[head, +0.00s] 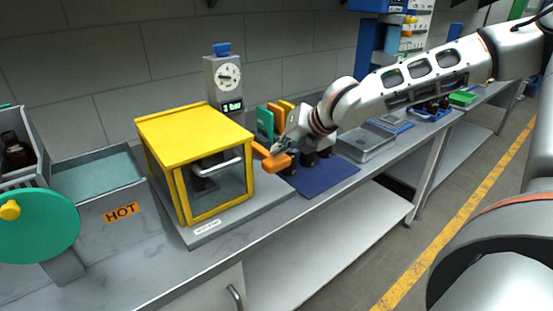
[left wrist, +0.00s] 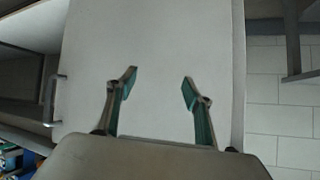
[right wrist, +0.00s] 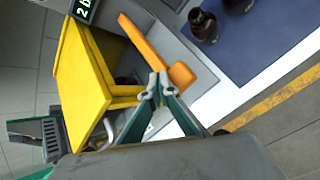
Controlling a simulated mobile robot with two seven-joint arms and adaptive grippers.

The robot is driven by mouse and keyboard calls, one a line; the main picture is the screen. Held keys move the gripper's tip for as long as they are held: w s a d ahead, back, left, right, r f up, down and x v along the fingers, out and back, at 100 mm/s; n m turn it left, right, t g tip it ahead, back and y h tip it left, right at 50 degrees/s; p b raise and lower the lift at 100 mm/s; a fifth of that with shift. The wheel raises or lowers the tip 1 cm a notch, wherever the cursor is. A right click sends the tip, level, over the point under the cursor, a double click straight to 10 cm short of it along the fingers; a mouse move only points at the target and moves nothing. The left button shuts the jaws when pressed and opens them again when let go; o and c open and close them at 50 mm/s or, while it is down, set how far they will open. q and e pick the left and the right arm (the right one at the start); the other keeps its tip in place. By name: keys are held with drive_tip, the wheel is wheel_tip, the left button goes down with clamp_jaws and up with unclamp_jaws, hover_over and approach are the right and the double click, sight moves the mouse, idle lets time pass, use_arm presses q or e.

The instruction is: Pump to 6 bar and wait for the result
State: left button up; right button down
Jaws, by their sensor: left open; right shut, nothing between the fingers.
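The yellow test box (head: 190,130) with a clear front and a grey door handle (head: 217,163) stands on the bench. Behind it is a grey gauge post with a round dial (head: 228,77) and a small digital display (head: 232,106); its figure seems to start with 2 but is too small to read surely. An orange lever (head: 277,163) sticks out at the box's right side. My right gripper (head: 279,148) is shut and empty, right at the lever's thick end (right wrist: 182,75); I cannot tell whether they touch. My left gripper (left wrist: 158,78) is open and empty, facing a plain pale panel.
Dark bottles (right wrist: 203,24) stand on a blue mat (head: 325,178) right of the box. Green and orange upright pieces (head: 266,122) stand behind the lever. A grey scale (head: 366,146) is farther right. At left are a basin marked HOT (head: 121,212) and a green disc (head: 40,228).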

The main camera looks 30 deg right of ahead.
sight(279, 160)
drive_tip(key=shift+f+b, duration=1.2)
drive_tip(key=shift+f, duration=0.5)
idle(1.3)
drive_tip(key=shift+f+b, duration=0.75)
drive_tip(key=shift+f, duration=0.3)
idle(1.0)
drive_tip(key=shift+r, duration=0.1)
idle(0.5)
drive_tip(key=shift+r+p, duration=2.35)
drive_tip(key=shift+r, duration=0.35)
drive_tip(key=shift+r+p, duration=0.35)
wheel_tip(279, 160, up, 5)
drive_tip(key=p, duration=0.5)
drive_tip(key=shift+r, duration=0.1)
